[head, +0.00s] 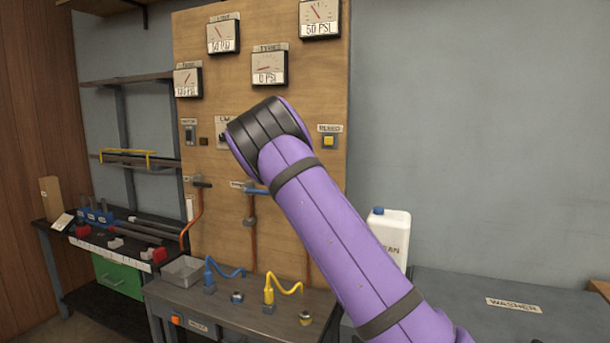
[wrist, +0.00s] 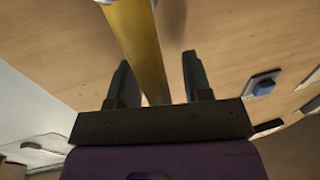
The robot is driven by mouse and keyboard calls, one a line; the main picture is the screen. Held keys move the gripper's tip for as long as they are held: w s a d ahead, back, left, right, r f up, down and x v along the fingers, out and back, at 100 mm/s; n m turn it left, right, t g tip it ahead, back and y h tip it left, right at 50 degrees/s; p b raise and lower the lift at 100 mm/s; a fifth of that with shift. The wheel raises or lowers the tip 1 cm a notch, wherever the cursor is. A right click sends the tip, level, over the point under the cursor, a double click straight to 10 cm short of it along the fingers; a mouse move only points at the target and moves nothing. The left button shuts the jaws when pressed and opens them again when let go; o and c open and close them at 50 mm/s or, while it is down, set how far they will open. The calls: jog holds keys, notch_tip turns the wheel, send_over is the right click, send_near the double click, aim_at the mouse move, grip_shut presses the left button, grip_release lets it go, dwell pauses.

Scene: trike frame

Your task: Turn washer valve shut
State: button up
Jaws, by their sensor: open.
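My gripper (wrist: 158,65) is open in the wrist view, its two dark fingers apart. A yellow bar (wrist: 138,45) runs between and beyond the fingers; I cannot tell whether it touches them or whether it is the washer valve's handle. In the head view my purple arm hides the gripper and part of the wooden panel (head: 225,235). A valve with a dark handle (head: 202,184) sits on a red-brown pipe at the panel's left. A valve with a blue handle (head: 256,191) sits at the panel's middle, partly behind my arm. Their small labels are unreadable.
Several gauges, including a 0 PSI gauge (head: 268,67), hang on the panel. A white jug (head: 391,235) stands beside my arm. A grey surface (head: 450,300) labelled WASHER is at the right.

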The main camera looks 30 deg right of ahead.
grip_shut()
jog(key=shift+s, duration=0.1)
jog(key=s+d+f+m+g+h, duration=0.1)
jog(key=s+d+f+m+h, duration=0.3)
jog(key=m, duration=1.6)
jog(key=shift+s+d+f, duration=0.75)
jog(key=shift+s+f, duration=0.7)
jog(key=shift+f, duration=0.65)
